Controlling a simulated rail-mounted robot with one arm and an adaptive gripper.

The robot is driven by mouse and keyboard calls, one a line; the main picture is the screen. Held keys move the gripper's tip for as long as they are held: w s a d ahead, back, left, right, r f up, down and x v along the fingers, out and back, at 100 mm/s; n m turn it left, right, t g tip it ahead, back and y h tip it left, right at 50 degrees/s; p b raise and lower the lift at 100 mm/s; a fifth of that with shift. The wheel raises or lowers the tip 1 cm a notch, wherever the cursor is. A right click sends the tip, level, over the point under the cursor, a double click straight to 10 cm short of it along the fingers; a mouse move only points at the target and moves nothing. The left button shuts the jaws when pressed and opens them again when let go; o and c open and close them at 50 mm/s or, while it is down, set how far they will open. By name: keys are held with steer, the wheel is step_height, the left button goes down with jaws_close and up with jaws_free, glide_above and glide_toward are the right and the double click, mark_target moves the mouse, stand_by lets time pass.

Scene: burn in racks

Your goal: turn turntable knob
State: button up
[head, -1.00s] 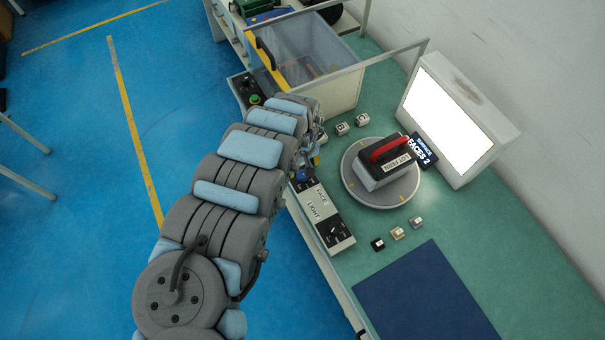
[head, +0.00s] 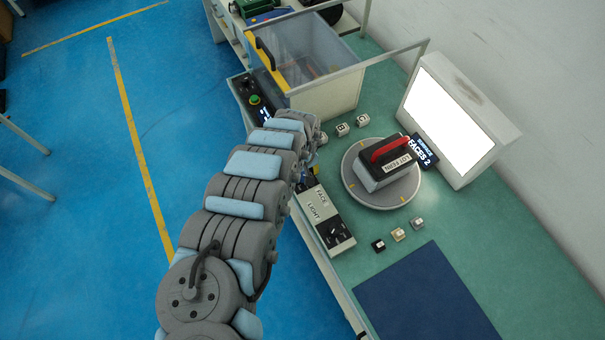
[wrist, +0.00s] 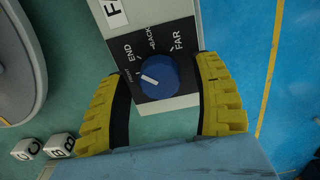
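The blue turntable knob (wrist: 158,77) sits on a black dial plate with END, BACK and FAR labels in the wrist view. In the head view, the control box (head: 325,217) carries FACE and LIGHT labels. My arm hides most of the gripper and the blue knob there.
A lit white panel (head: 455,115) stands behind the turntable. A clear bin (head: 330,95) is at the back. Small cubes (head: 398,234) lie around the turntable, and a dark blue mat (head: 425,295) lies in front. A second dial (head: 334,232) is on the box's near end.

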jaws_close()
steer(key=shift+m, duration=0.4)
steer(key=m+p, duration=0.1)
steer(key=m, duration=0.2)
steer(key=shift+m+p, duration=0.55)
steer(key=shift+m, duration=1.95)
steer(key=shift+o, duration=0.6)
jaws_free()
